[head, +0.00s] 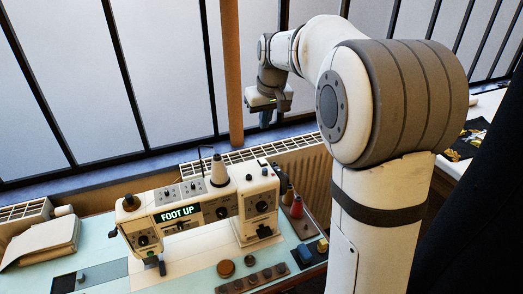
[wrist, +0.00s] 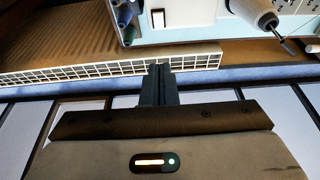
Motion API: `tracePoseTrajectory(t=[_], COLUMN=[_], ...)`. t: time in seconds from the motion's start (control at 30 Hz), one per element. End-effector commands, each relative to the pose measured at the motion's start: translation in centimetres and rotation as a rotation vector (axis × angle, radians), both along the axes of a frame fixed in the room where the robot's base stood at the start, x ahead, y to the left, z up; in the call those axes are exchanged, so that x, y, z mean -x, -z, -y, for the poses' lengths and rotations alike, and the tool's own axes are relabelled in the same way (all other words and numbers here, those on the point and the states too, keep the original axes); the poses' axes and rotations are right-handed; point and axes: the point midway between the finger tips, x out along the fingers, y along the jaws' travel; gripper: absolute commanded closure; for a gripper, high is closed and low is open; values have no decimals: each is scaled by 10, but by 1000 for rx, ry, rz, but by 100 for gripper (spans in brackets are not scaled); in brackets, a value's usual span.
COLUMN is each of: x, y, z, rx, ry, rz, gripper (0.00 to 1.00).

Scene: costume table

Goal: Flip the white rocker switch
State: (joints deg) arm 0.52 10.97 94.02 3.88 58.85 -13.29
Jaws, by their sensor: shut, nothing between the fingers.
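My gripper (head: 266,116) hangs at the end of my arm near the windows, above and behind the sewing machine in the head view. In the wrist view its dark fingers (wrist: 159,70) are together and empty. A small white rocker switch (wrist: 158,19) in a dark frame shows near the top of the wrist view, on a pale surface. It lies beyond the fingertips and apart from them. Which way it is tipped is too small to tell. I cannot make it out in the head view. The sewing machine (head: 183,189) has a green display reading FOOT UP.
A radiator (head: 314,155) with a white grille (wrist: 100,71) stands between the windows and the pale table. A cone of thread (head: 219,168) rises from the machine, and coloured cones (head: 297,207) stand to its right. A folded cloth (head: 40,243) lies at the left.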

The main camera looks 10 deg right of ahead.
Motion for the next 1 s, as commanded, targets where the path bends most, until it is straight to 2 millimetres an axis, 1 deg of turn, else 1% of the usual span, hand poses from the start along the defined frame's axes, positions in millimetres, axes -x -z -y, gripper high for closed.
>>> tracePoseTrajectory(t=[0.03, 0.3, 0.4, 0.5, 0.6, 0.7, 1.0], x=[-2, -18, -23, -22, -22, -23, -23], y=[9, 65, 83, 98, 110, 117, 120], z=[-1, -4, -5, -5, -5, -5, -5], rx=[0, -1, 0, 0, 0, 0, 0], ry=[0, -1, 0, 1, 1, 0, 0], rz=[-6, -6, -5, -4, -4, -1, -1], gripper=[100, 100, 100, 100, 100, 100, 100])
